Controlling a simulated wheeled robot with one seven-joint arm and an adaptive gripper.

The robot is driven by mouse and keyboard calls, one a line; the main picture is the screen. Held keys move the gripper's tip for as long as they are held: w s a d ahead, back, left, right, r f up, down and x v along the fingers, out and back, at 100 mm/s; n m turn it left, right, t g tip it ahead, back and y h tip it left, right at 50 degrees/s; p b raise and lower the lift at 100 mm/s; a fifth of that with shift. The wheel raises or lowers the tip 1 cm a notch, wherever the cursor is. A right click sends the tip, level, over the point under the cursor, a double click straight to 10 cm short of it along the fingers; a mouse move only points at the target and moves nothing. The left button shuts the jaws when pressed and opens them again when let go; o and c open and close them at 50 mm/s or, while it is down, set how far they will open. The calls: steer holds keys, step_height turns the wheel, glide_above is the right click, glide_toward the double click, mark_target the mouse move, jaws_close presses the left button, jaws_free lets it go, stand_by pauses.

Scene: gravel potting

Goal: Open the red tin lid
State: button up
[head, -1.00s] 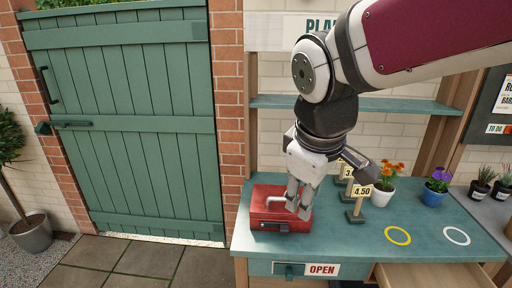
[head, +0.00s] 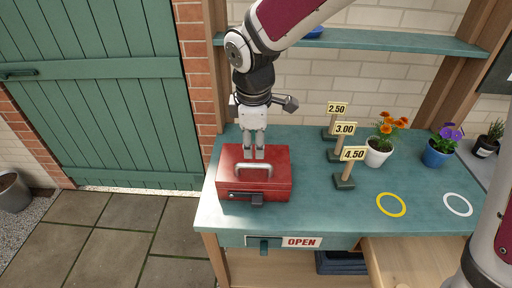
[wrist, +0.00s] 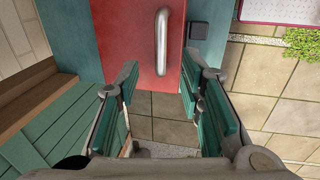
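The red tin (head: 276,188) stands at the left end of the teal bench, with its lid down. A grey bar handle (head: 254,166) is on top and a dark latch (head: 246,198) is at the front. My gripper (head: 254,156) points down over the lid, just behind the handle in the head view; whether it touches the lid is unclear. In the wrist view the fingers (wrist: 163,88) are apart with nothing between them. The red lid (wrist: 125,40) and handle (wrist: 162,42) show beyond them.
Price signs (head: 344,158), an orange flower pot (head: 380,152) and a purple flower pot (head: 438,152) stand to the right. Yellow (head: 391,205) and white (head: 458,205) rings mark clear bench top (head: 320,212). The drawer (head: 420,255) below is partly out.

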mark_target(255, 164)
steer(key=f, duration=0.2)
steer(key=w+f, duration=0.1)
steer(key=f, duration=0.5)
steer(key=shift+w+f, duration=0.2)
steer(key=shift+w, duration=0.05)
jaws_close()
